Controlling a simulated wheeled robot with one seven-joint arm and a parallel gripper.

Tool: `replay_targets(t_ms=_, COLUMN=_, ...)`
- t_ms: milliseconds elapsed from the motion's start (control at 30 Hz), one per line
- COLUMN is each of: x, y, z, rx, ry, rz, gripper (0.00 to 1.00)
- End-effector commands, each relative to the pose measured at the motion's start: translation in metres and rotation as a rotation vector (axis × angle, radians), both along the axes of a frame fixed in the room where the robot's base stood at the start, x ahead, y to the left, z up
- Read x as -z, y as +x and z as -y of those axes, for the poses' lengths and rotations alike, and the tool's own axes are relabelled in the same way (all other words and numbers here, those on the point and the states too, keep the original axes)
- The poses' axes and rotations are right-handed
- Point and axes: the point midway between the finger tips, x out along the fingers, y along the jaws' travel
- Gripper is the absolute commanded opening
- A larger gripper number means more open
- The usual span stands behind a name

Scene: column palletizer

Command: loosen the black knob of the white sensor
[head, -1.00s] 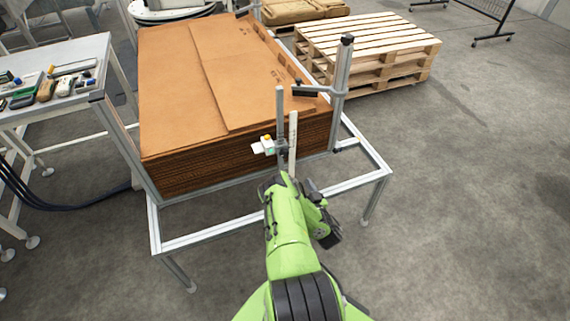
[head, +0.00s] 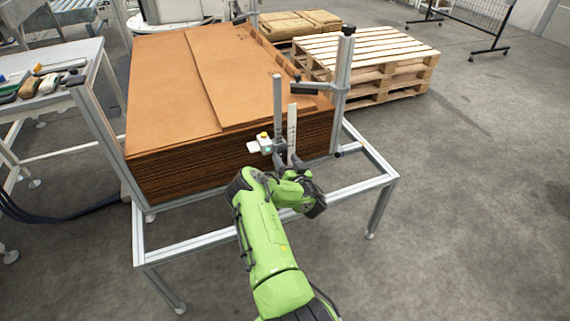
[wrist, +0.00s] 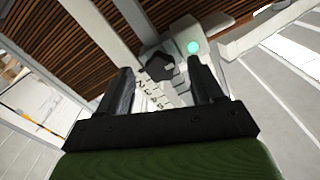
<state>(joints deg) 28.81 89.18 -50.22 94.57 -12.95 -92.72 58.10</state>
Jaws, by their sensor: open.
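In the wrist view the white sensor (wrist: 187,34) shows a lit green spot. Its black knob (wrist: 157,66) is lobed and sits left of the green spot. My gripper (wrist: 162,80) is open, with one finger on each side of the knob in the picture. I cannot tell whether either finger touches it. In the head view my gripper (head: 289,162) is close to the sensor, and the knob is not clear there.
A white scale strip (head: 292,130) stands upright beside the post and shows between my fingers. A cardboard stack (head: 180,85) rests on a metal frame (head: 190,247). A clamp post (head: 343,75) stands right. Wooden pallets (head: 370,55) lie behind. Open floor is on the right.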

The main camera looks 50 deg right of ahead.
Motion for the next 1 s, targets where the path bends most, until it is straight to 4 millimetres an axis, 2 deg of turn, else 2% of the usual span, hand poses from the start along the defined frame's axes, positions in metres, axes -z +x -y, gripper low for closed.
replay_targets(t_ms=133, x=0.0006, y=0.0114, z=0.0070, rx=0.000, ry=0.000, rz=0.001, gripper=0.66)
replay_targets(t_ms=367, x=-0.0005, y=0.0123, z=0.0079, rx=0.002, ry=0.000, rz=-0.001, gripper=0.66)
replay_targets(t_ms=733, x=-0.0003, y=0.0120, z=0.0075, rx=0.001, ry=0.000, rz=0.000, gripper=0.11)
replay_targets(t_ms=1000, x=-0.0004, y=0.0119, z=0.0076, rx=0.001, ry=-0.023, rz=-0.015, gripper=0.10)
